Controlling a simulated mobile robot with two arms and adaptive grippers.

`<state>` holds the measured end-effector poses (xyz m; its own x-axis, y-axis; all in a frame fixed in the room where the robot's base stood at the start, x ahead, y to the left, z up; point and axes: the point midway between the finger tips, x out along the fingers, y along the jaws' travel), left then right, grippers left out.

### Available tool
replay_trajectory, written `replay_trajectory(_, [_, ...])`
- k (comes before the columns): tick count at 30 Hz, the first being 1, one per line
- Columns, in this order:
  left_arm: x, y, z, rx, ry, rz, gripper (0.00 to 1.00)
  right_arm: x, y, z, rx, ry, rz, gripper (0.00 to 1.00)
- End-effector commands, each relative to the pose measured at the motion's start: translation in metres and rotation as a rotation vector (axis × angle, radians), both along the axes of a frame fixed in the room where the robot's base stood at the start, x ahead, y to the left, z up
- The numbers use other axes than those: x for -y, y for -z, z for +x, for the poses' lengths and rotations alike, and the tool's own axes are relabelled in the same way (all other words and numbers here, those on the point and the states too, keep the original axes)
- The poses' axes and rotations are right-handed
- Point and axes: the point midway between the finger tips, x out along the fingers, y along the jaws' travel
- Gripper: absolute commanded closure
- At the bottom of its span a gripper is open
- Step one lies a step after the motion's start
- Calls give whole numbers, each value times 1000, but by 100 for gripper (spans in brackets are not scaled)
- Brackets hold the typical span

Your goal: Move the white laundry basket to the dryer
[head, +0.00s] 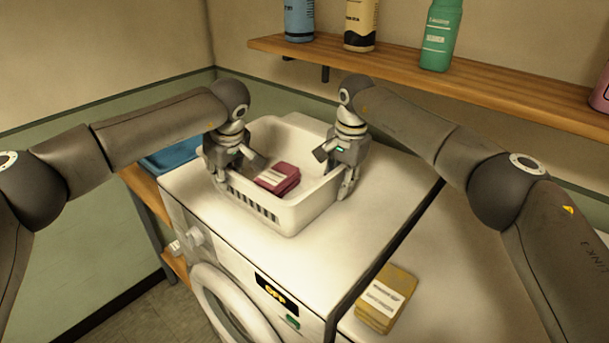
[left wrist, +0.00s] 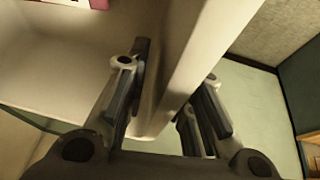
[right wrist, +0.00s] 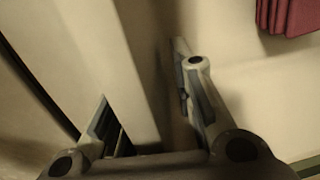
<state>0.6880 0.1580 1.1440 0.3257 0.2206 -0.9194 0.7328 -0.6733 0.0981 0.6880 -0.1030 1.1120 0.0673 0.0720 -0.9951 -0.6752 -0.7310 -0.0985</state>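The white laundry basket (head: 290,218) sits upright on the white top of a front-loading machine (head: 190,190). A dark red folded item (head: 278,179) with a white label lies inside it. My left gripper (head: 232,178) is at the basket's left wall, and my right gripper (head: 340,182) is at its right wall. In the left wrist view the basket wall (left wrist: 192,65) runs between my open fingers. In the right wrist view the wall (right wrist: 110,45) also runs between open fingers. I cannot tell which machine is the dryer.
A second white top (head: 440,290) adjoins on the right, with a yellow labelled pack (head: 385,298) near its front left. A wooden shelf (head: 430,75) with several bottles hangs behind. A blue item (head: 172,157) lies on a wooden stand at the left.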

Motion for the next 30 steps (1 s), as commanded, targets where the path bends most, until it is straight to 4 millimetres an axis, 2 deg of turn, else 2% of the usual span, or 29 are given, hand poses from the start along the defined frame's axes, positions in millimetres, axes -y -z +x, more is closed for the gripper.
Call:
replay_trajectory(11, [2,-6,-1,2,2,-1,73,-1,0,0,0,-1,1,73])
replay_trajectory(14, [5,-18,-5,3,1,-2,73,-1,0,0,0,-1,1,73])
replay_trajectory(24, [20,-82,-28,3,2,-1,73,-1,0,0,0,-1,1,73])
replay_trajectory(30, [26,-106,-37,2,1,0,73,-1,0,0,0,-1,1,73])
